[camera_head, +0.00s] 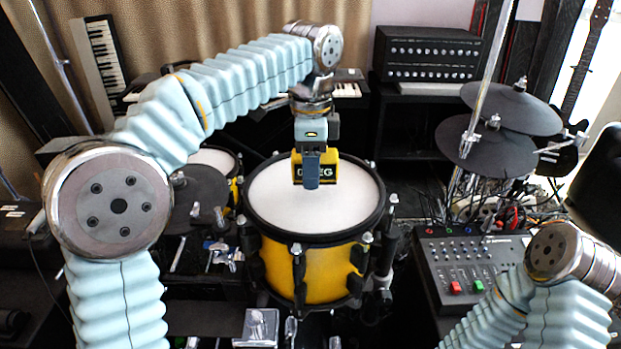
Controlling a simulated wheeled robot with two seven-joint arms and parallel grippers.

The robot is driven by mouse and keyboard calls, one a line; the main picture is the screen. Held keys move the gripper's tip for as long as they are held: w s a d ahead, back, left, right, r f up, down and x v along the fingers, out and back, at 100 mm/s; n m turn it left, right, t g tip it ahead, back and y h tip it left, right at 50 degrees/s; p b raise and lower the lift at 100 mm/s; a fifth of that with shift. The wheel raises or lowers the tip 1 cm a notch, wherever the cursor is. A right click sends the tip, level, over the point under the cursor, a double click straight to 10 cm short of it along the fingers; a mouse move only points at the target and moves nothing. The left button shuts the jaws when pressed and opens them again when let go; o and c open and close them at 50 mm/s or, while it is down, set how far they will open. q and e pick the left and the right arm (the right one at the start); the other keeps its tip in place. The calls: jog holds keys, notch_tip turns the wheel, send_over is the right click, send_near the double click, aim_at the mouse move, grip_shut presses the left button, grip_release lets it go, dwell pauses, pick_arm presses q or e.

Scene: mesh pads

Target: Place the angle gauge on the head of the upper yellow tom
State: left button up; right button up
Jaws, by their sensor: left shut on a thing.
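The angle gauge (329,171) is a small yellow block with a black front that carries pale characters. My left gripper (311,176) reaches down from above and is shut on it, with a blue finger in front covering part of it.
Another yellow drum (216,158) and a dark pad (197,194) lie left of the tom. Dark cymbal pads (511,108) stand at the right, above a mixer (468,262) with red and green buttons. Metal lugs ring the tom's black rim.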

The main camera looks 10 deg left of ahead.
aim_at(311, 194)
pick_arm(q)
notch_tip(311, 194, down, 4)
jog(key=shift+w+r+b, duration=0.15)
jog(key=shift+r+b, duration=0.1)
jog(key=shift+b, duration=0.05)
jog(key=shift+f, duration=0.7)
jog(key=o, duration=1.2)
jog(key=shift+f+b, duration=0.15)
jog(key=shift+b, duration=0.15)
jog(key=shift+r, duration=0.4)
notch_tip(311, 194, up, 13)
jog(key=shift+p, duration=0.8)
